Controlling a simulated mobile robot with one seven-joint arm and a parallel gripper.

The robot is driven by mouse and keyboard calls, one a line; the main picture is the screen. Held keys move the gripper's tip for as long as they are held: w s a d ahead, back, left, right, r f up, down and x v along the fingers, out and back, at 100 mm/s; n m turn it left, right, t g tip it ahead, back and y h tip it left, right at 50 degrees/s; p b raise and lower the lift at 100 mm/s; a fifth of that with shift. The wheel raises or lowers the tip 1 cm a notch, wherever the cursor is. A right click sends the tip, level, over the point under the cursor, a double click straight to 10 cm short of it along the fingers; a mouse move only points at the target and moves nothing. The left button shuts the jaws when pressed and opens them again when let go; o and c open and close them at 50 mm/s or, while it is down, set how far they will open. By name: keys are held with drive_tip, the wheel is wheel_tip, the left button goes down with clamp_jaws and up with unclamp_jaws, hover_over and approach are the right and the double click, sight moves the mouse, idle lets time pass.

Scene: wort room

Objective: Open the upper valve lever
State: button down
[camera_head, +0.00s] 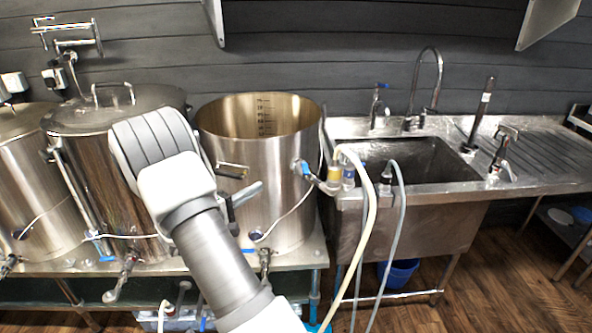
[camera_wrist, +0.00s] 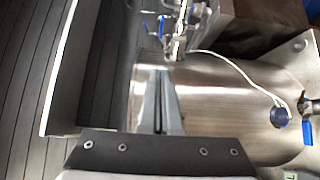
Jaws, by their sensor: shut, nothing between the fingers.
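The upper valve (camera_head: 318,181) sticks out from the right side of the open steel pot (camera_head: 277,205), high on its wall. Its blue lever (camera_head: 304,168) shows at the pot's wall; the lever (camera_wrist: 162,26) also shows at the top of the wrist view, small and partly cluttered by fittings. My gripper (camera_head: 258,186) is shut and empty in front of the pot, left of the upper valve and apart from it. In the wrist view my gripper's fingers (camera_wrist: 162,73) lie together, pointing towards the valve, with a gap between. Whether they touch the pot cannot be told.
The lower valve (camera_head: 264,259) with a blue lever sits near the pot's foot. A round blue-backed fitting (camera_wrist: 279,117) trails a white cable. Pale hoses (camera_head: 372,200) hang right of the upper valve, before the sink (camera_head: 410,160). Lidded kettles (camera_head: 100,150) stand left.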

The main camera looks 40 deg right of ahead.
drive_tip(key=p, duration=0.1)
approach(305, 166)
drive_tip(key=w+d, duration=0.3)
drive_tip(key=shift+s+d+f, duration=0.2)
drive_tip(key=shift+s+d, duration=0.7)
drive_tip(key=shift+d, duration=0.15)
drive_tip(key=shift+s+d, duration=0.15)
drive_tip(key=shift+s, duration=0.05)
